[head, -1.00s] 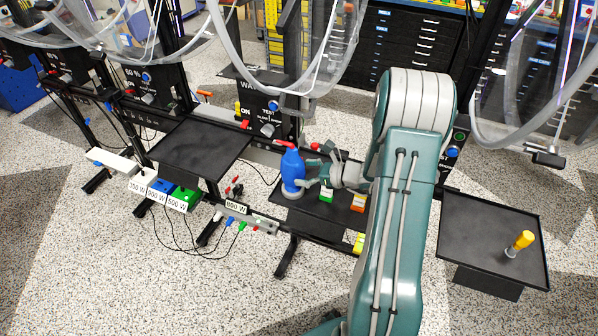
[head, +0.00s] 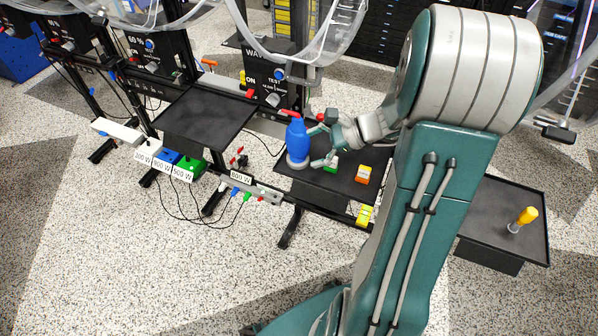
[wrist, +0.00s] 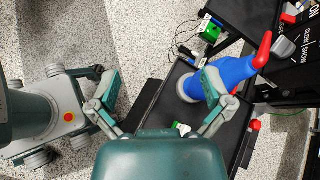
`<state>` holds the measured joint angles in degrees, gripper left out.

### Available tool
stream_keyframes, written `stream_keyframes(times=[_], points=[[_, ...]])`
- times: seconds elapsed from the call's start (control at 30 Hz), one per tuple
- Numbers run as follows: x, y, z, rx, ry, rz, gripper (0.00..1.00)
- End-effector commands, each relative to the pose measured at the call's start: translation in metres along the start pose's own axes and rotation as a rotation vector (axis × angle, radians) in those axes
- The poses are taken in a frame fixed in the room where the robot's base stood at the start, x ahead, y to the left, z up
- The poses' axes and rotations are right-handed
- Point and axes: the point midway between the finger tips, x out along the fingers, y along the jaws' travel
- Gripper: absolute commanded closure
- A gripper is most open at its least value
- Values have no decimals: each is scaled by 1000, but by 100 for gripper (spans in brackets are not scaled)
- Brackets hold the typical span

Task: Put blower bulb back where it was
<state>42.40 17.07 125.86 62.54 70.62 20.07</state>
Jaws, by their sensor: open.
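The blower bulb (head: 298,140) is blue with a red nozzle and stands upright on a pale grey base, near the left end of the middle black tray (head: 287,167). My gripper (head: 319,147) is open just right of the bulb in the head view, with its fingers spread. In the wrist view the bulb (wrist: 234,72) lies beyond the right finger of my gripper (wrist: 158,98), which overlaps its edge. The space between the fingers holds nothing. I cannot tell whether a finger touches the bulb.
A green block (head: 331,166) and an orange block (head: 362,175) sit on the same tray. A second black tray (head: 205,118) to the left is bare. A yellow-handled tool (head: 523,219) stands on the right tray (head: 490,225). Large clear wheels on black stands rise behind.

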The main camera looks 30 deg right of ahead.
Motion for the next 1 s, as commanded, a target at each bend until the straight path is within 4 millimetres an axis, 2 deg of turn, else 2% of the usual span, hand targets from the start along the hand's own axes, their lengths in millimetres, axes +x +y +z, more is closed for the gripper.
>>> stream_keyframes(times=[0.03,0.1,0.27,0.4,0.6,0.8,1.0], points=[[5,9,21,-104,38,59,0],[9,23,43,-242,92,142,0],[12,57,85,-572,213,312,0],[7,84,113,-870,318,436,0],[-9,116,143,-1306,469,573,0],[-30,134,166,-1705,619,651,0],[-41,140,175,-1887,697,675,0]])
